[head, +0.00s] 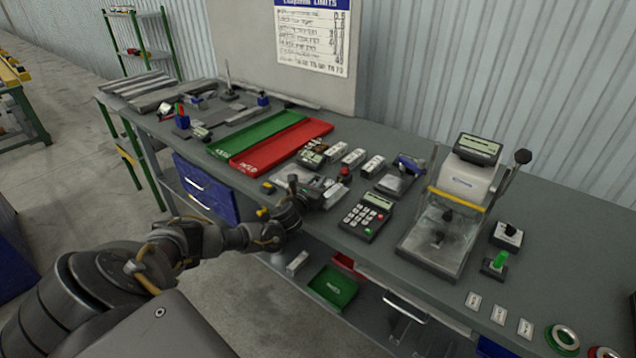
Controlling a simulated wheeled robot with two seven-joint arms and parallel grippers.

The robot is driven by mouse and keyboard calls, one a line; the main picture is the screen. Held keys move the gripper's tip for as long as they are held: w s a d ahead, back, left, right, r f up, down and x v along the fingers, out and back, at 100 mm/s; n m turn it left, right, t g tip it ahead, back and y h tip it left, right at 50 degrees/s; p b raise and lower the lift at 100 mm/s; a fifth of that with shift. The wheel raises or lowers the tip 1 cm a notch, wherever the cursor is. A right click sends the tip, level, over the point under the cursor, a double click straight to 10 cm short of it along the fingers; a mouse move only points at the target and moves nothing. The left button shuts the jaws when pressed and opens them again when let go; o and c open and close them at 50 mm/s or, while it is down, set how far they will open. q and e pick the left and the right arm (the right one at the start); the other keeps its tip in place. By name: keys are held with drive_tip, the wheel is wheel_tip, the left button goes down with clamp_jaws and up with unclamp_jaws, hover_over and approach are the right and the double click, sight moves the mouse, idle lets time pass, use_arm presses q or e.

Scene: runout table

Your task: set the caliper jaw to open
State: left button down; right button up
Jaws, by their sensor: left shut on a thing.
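My left gripper (310,192) reaches in from the left to the front edge of the table. It is shut on part of a small grey device (330,190), which I take to be the caliper. The gripper covers much of this device, so how far its jaw stands open cannot be made out. My right gripper is not in view.
A keypad unit (367,217) and a clear-fronted machine (445,225) stand right of the gripper. A red knob (345,172) is close beside it. Green (262,138) and red (280,145) trays lie behind. A green bin (333,287) sits below the tabletop.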

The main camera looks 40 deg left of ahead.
use_arm(q)
drive_tip(key=a+b, duration=0.2)
drive_tip(key=a, duration=0.5)
drive_tip(key=shift+s+a+f, duration=0.1)
drive_tip(key=shift+a, duration=0.4)
drive_tip(key=c, duration=1.3)
unclamp_jaws()
drive_tip(key=shift+o, duration=0.2)
